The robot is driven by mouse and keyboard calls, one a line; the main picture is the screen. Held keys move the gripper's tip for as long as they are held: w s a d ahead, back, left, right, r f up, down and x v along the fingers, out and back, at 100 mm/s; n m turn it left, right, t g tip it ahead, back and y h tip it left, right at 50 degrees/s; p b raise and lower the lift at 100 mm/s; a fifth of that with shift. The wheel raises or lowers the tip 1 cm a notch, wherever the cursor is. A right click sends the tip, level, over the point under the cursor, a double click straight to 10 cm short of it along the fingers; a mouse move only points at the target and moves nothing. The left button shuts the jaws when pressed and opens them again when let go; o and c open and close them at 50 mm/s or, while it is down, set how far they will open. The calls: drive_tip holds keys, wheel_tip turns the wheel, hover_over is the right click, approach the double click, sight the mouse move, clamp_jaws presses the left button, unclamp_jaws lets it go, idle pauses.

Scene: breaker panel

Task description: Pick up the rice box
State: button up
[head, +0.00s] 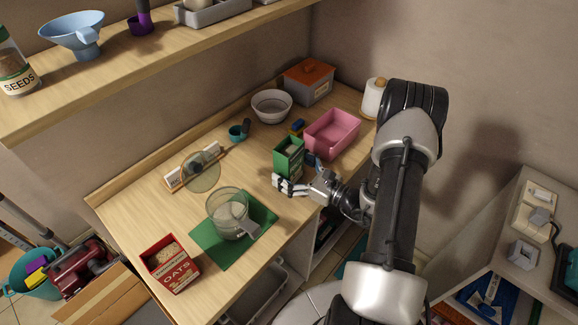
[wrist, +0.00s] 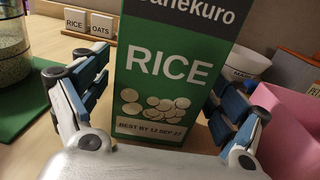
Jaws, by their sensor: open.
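The rice box (head: 287,158) is a green carton with an open top, standing upright on the wooden counter. In the wrist view the rice box (wrist: 172,75) shows its RICE label and a best-by date, close in front of the camera. My gripper (head: 297,172) is at the box's near side. In the wrist view my gripper (wrist: 155,105) is open, with one finger on the left of the box and one on the right. A gap shows at the left finger; whether the right finger touches the box I cannot tell.
A pink bin (head: 332,133) stands close on the right of the box. A clear jug (head: 229,213) on a green mat (head: 207,256) and a red oats box (head: 170,264) are to the left. A white bowl (head: 271,106) and a teal cup (head: 236,133) are behind. A shelf overhangs the back left.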

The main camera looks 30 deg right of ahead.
drive_tip(key=c, duration=1.4)
drive_tip(key=shift+r, duration=0.15)
wheel_tip(320, 180, up, 24)
drive_tip(key=p, duration=0.9)
